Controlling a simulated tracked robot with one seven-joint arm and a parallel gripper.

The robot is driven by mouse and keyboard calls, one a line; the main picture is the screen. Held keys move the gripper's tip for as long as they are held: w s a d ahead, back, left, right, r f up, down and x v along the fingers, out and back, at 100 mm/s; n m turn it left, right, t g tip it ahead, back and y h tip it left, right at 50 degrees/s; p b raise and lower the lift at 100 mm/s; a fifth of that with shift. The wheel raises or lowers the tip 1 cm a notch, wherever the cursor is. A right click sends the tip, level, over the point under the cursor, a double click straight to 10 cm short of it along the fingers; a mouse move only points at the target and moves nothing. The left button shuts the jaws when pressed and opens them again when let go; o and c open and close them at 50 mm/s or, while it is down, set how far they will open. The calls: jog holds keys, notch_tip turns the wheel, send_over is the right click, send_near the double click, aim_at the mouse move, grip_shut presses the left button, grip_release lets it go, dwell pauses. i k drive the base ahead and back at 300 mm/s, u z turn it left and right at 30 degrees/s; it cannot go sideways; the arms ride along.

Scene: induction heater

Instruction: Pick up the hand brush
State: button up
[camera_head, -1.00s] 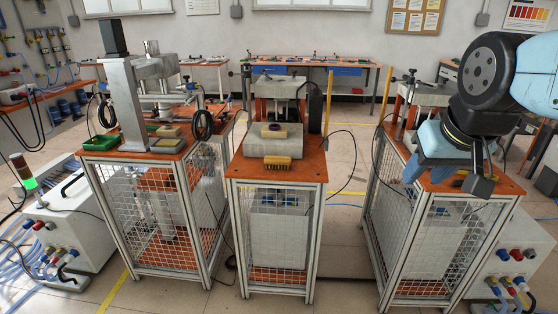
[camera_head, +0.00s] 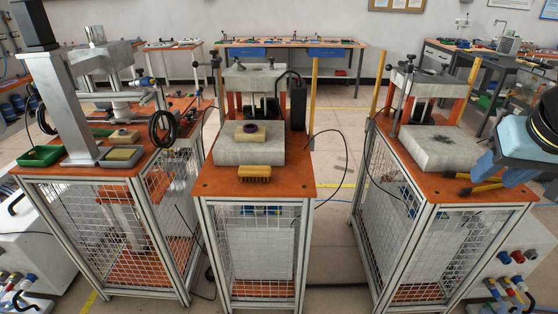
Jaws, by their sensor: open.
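The hand brush (camera_head: 254,173) is small and yellow-brown, with bristles. It lies on the orange top of the middle bench, near the front edge and in front of a pale block. My gripper (camera_head: 461,183) is at the right, over the front part of the right bench. Its two yellow fingers with dark tips point left and are apart, with nothing seen between them. It is well to the right of the brush, a bench gap away.
The right bench holds another pale block (camera_head: 430,155). The left bench holds a metal press column (camera_head: 68,95) and a green tray (camera_head: 40,156). A cable hangs between the benches.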

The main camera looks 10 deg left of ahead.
aim_at(246, 171)
jog(key=u, duration=0.05)
jog(key=i, duration=0.5)
jog(key=u, duration=0.65)
jog(key=i, duration=0.55)
jog(key=z, duration=0.1)
